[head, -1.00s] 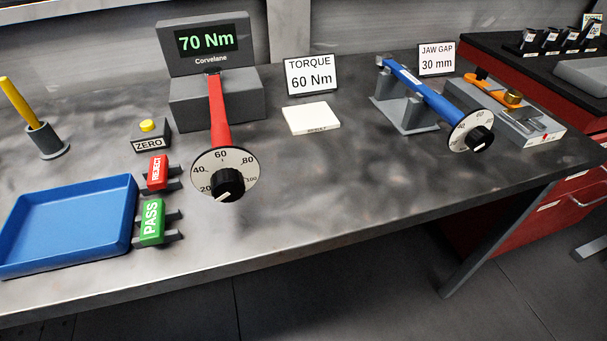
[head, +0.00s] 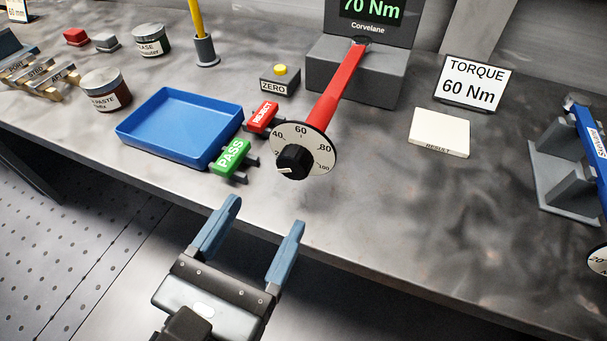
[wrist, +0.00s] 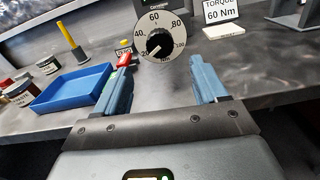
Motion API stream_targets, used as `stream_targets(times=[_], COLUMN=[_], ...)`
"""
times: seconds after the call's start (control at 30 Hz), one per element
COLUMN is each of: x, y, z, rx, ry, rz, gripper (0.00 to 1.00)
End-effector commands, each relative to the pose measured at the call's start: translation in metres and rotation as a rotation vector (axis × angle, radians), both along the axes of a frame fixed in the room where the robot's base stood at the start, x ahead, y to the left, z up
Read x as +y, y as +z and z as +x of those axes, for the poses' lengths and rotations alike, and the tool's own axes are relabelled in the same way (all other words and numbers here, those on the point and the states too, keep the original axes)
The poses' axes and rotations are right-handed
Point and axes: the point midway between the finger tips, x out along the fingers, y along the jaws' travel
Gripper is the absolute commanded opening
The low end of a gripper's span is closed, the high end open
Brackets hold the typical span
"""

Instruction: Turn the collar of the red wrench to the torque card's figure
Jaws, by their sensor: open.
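The red wrench (head: 337,88) rests with its far end in the grey tester (head: 357,72), whose screen reads 70 Nm. Its near end carries a white dial (head: 318,147) and a black collar knob (head: 294,161). The knob's white line points to the lower left, near the 20 mark, clearest in the wrist view (wrist: 159,45). The torque card (head: 473,83) reads 60 Nm. My gripper (head: 265,213) is open and empty, in front of the bench edge and short of the knob. In the wrist view the dial stands beyond and between the fingertips (wrist: 158,68).
The blue tray (head: 185,127), red REJECT tag (head: 262,116) and green PASS tag (head: 231,155) lie left of the dial. The ZERO button (head: 280,78) is behind them. A white RESULT pad (head: 439,134) and a blue wrench (head: 592,140) are right.

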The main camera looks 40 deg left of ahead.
Motion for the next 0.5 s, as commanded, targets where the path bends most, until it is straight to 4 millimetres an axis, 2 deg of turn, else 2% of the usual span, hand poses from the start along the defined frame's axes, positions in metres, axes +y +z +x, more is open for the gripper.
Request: stream_targets(times=[0.3,0.5], x=[0.010,0.015], y=[0.000,0.000], z=[0.047,0.066], rx=[0.003,0.001], ry=[-0.003,-0.001], rz=[0.001,0.002], gripper=[0.71,0.71])
